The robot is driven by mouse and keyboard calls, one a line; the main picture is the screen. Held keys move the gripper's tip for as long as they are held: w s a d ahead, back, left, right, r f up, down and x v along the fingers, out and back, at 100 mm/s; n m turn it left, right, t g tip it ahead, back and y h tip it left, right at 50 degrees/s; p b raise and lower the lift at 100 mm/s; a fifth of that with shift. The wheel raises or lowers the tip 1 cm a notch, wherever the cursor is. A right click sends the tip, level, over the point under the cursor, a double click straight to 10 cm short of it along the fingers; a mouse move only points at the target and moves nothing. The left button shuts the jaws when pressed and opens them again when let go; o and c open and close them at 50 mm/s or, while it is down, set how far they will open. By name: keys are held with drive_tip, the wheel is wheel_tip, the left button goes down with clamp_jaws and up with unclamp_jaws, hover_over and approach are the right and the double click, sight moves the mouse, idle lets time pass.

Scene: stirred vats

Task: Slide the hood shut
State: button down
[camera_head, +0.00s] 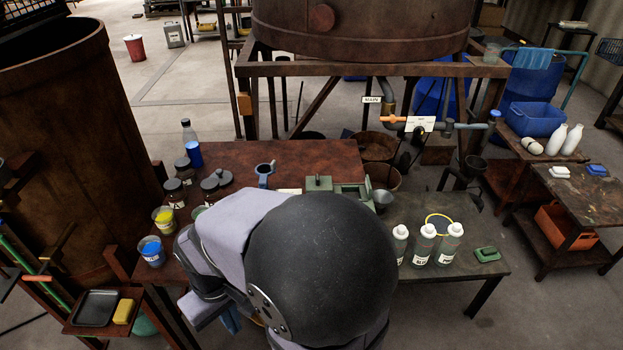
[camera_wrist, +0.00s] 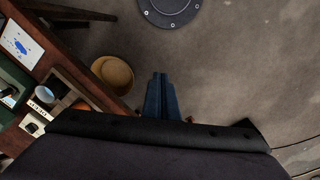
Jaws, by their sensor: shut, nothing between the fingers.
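A green metal housing (camera_head: 352,192) with a raised block (camera_head: 318,184) stands on the red-brown table, partly hidden behind my arm. I cannot tell for certain which part is the hood or how far it is open. In the wrist view, a dark green edge (camera_wrist: 12,78) shows at the far left. My gripper (camera_wrist: 159,76) has its blue fingers together, with nothing between them. It points over bare floor, to the right of the table edge and apart from everything on the table. In the head view, my arm hides most of the gripper.
Three labelled bottles (camera_head: 423,245) stand on the dark table at right. A tan bucket (camera_wrist: 113,73) stands beside the table. Floor right of my gripper is clear.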

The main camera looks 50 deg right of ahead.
drive_tip(key=w+d+r+m+h, duration=0.2)
drive_tip(key=w+d+r+m, duration=0.1)
drive_tip(key=w+d, duration=0.9)
drive_tip(key=w+d+r+m+h, duration=0.2)
drive_tip(key=w+d+m+h, duration=0.1)
drive_tip(key=w+d, duration=0.85)
drive_tip(key=w+d+r+m+g+h, duration=0.1)
drive_tip(key=d+m, duration=0.3)
drive_tip(key=d, duration=0.8)
drive_tip(key=shift+w+r+h, duration=0.25)
drive_tip(key=shift+w+h, duration=0.2)
drive_tip(key=shift+h, duration=0.05)
drive_tip(key=shift+s+d+f+p, duration=0.6)
drive_tip(key=shift+d+f+p, duration=0.35)
drive_tip(key=shift+d+f, duration=0.45)
drive_tip(key=shift+s+d+f+p, duration=0.55)
drive_tip(key=shift+d+f+p, duration=0.4)
drive_tip(key=shift+d+f, duration=0.4)
drive_tip(key=shift+s+d+f+p, duration=0.6)
drive_tip(key=shift+d+f+p, duration=0.5)
drive_tip(key=shift+d, duration=0.45)
drive_tip(key=shift+f, duration=0.1)
